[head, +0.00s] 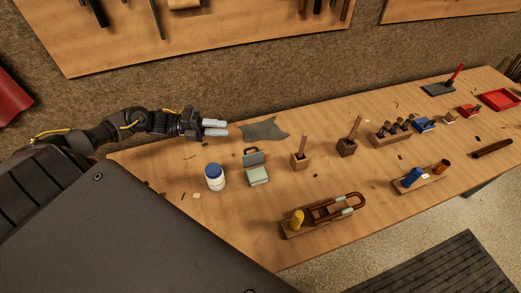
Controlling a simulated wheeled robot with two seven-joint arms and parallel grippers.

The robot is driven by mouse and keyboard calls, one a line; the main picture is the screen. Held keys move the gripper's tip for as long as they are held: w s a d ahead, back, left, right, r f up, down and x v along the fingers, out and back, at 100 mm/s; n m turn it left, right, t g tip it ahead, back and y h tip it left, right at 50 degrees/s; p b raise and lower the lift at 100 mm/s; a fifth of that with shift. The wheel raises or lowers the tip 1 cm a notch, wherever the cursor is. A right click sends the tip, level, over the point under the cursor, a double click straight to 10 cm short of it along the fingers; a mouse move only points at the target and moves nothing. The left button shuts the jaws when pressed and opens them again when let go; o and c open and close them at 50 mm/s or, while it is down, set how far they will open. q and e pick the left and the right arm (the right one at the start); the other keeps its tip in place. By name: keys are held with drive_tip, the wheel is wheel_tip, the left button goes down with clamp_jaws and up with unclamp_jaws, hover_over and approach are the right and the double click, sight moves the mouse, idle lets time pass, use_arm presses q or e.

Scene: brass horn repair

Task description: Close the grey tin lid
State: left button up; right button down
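The grey tin (258,176) stands on the wooden bench in the head view, just right of a white jar. Its lid (253,158) is raised, standing up at the tin's far side, and the pale inside shows. A small dark loop shows at the lid's top. My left gripper (215,127) is above the bench's far left part, up and left of the tin and apart from it. Its two pale fingers point right with a narrow gap between them and nothing visible in it. My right gripper is not in view.
A white jar with a blue cap (214,177) stands close left of the tin. A grey cloth (264,131) lies behind it. A wooden block with an upright stick (300,161) stands to the right. A rack with a curved brass tube (325,213) lies nearer the front edge.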

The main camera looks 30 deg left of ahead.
use_arm(q)
drive_tip(key=b, duration=0.9)
approach(252, 148)
drive_tip(key=shift+w+d+f, duration=0.25)
drive_tip(key=shift+w+f, duration=0.05)
drive_tip(key=shift+f, duration=0.05)
drive_tip(key=shift+w+d+r, duration=0.15)
drive_tip(key=shift+w+d, duration=0.05)
drive_tip(key=shift+d, duration=0.2)
drive_tip(key=p+x, duration=0.1)
drive_tip(key=x, duration=0.3)
drive_tip(key=p+x, duration=0.2)
drive_tip(key=x, duration=0.2)
drive_tip(key=shift+w+d+r, duration=0.1)
drive_tip(key=shift+w+d, duration=0.05)
drive_tip(key=shift+d, duration=0.05)
drive_tip(key=shift+w+d, duration=0.3)
drive_tip(key=shift+d, duration=0.25)
drive_tip(key=shift+d+f, duration=0.1)
drive_tip(key=shift+f, duration=0.1)
clamp_jaws()
